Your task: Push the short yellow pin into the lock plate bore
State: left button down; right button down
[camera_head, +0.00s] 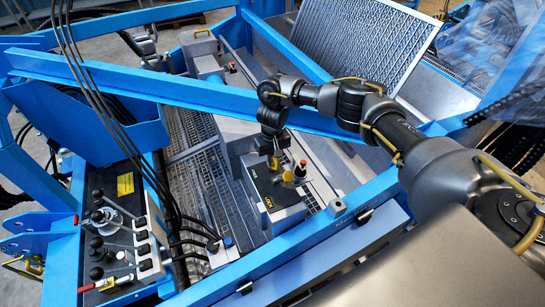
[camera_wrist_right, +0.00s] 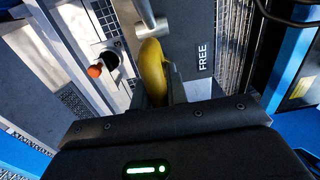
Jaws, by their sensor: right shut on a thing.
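My right gripper (camera_head: 273,153) reaches down from above over the dark-topped lock plate (camera_head: 262,188) in the head view. It is shut on a yellow piece, seemingly the short yellow pin (camera_head: 275,163). In the right wrist view the curved yellow pin (camera_wrist_right: 153,70) shows at the fingers, next to a bare metal rod (camera_wrist_right: 150,22). The grey plate beside it carries the word FREE (camera_wrist_right: 202,60). A second yellow part (camera_head: 288,176) sits on the plate, just right of the gripper. The bore and the pin's lower end cannot be made out. My left gripper is out of view.
An orange-capped knob (camera_head: 303,164) stands close to the right of the gripper; it also shows in the wrist view (camera_wrist_right: 95,71). A blue beam (camera_head: 200,95) crosses behind, and another blue rail (camera_head: 300,250) runs in front. Black hoses (camera_head: 110,115) hang at left, above a lever panel (camera_head: 120,240).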

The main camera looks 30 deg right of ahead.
jog(key=shift+f, duration=0.5)
jog(key=shift+f, duration=0.35)
dwell(0.3)
jog(key=shift+f+b, duration=0.5)
jog(key=shift+f, duration=0.15)
jog(key=c, duration=1.3)
grip_release()
notch_tip(320, 180, up, 11)
jog(key=shift+f+p, duration=0.1)
jog(key=shift+p, duration=0.8)
